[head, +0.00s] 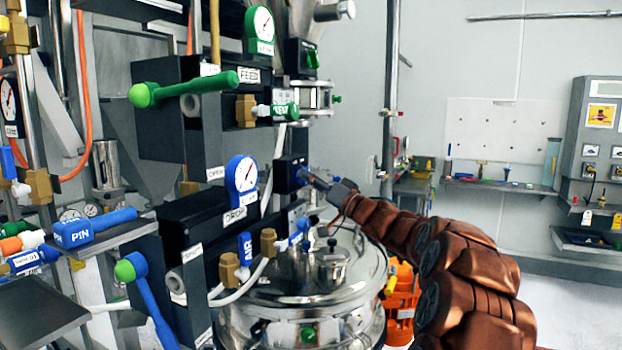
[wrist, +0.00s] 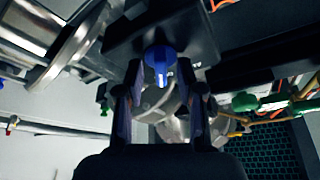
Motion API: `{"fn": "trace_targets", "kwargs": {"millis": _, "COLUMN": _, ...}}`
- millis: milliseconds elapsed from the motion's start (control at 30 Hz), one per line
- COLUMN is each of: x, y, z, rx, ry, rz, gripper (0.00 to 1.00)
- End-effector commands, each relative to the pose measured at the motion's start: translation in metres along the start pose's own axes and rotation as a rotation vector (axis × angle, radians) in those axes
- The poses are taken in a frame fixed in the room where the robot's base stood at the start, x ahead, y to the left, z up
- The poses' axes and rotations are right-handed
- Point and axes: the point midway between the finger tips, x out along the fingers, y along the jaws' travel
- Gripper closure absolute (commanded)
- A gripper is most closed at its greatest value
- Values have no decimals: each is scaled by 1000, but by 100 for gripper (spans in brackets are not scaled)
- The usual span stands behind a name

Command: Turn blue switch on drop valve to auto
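The blue switch (wrist: 158,62) is a round knob with a pale mark on a dark box. It sits centrally in the wrist view. My gripper (wrist: 159,75) is open, with one fingertip on each side of the knob and a narrow gap at each side; contact is not clear. In the head view, my gripper (head: 318,183) reaches from the right to the dark switch box (head: 286,174) beside the DROP label (head: 235,216) and a blue-rimmed gauge (head: 242,173). The switch's position lettering cannot be read.
The steel vessel (head: 315,285) lies below my gripper. Blue-handled (head: 150,300) and green-handled (head: 200,86) valves stand to the left. A vertical pole (head: 390,100) stands behind my arm. A workbench (head: 490,185) and grey panel (head: 590,150) are farther right.

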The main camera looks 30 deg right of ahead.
Motion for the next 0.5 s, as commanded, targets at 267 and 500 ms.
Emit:
{"fn": "trace_targets", "kwargs": {"millis": 267, "x": 0, "y": 0, "z": 0, "rx": -1, "ry": 1, "rz": 0, "gripper": 68}}
{"fn": "trace_targets", "kwargs": {"millis": 500, "x": 0, "y": 0, "z": 0, "rx": -1, "ry": 1, "rz": 0, "gripper": 93}}
